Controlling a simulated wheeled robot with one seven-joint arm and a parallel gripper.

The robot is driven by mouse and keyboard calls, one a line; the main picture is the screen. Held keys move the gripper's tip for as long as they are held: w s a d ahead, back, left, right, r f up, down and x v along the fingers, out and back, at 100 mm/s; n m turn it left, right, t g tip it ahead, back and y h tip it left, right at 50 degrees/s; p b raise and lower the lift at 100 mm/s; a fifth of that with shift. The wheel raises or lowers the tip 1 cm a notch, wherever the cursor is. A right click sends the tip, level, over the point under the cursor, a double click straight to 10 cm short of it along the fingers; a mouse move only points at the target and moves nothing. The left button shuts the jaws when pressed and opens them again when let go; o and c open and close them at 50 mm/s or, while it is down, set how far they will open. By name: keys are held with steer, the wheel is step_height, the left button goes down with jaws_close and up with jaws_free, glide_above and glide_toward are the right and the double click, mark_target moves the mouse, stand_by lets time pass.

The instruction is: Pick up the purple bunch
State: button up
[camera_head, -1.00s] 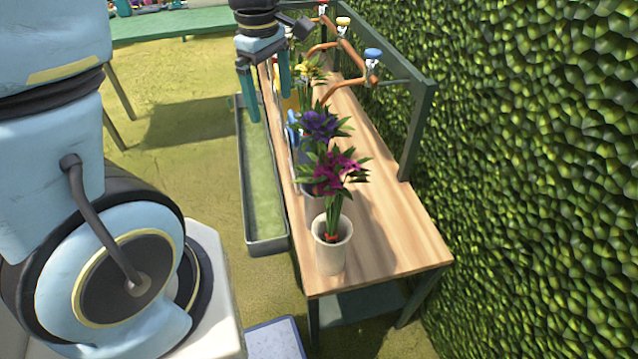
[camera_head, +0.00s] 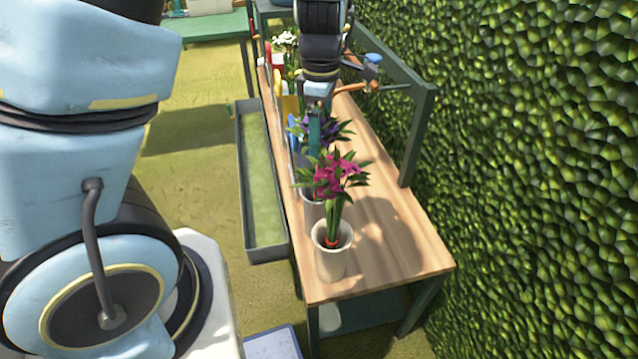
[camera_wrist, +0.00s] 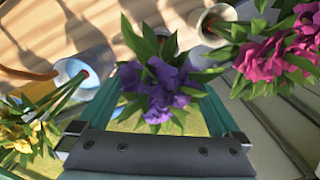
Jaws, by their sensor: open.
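The purple bunch (camera_wrist: 168,85) has violet blooms and green leaves and lies between the fingers of my gripper (camera_wrist: 160,100) in the wrist view. In the head view the purple bunch (camera_head: 338,129) stands behind the magenta bunch, partly hidden by my gripper (camera_head: 314,135). My gripper is open and hangs over the bench from above, around or just above the purple blooms; I cannot tell whether it touches them. The stems and pot below are mostly hidden.
The magenta bunch (camera_head: 338,178) stands in a cream pot (camera_head: 331,258) at the bench's near end; it also shows in the wrist view (camera_wrist: 270,60). A yellow bunch (camera_wrist: 28,135) is at lower left. A green frame (camera_head: 418,130) and hedge (camera_head: 510,150) border the right.

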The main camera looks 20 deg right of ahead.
steer(key=f, duration=0.4)
steer(key=shift+w+a+f, duration=0.1)
steer(key=shift+a+f, duration=0.1)
steer(key=shift+f, duration=0.1)
jaws_close()
stand_by(0.6)
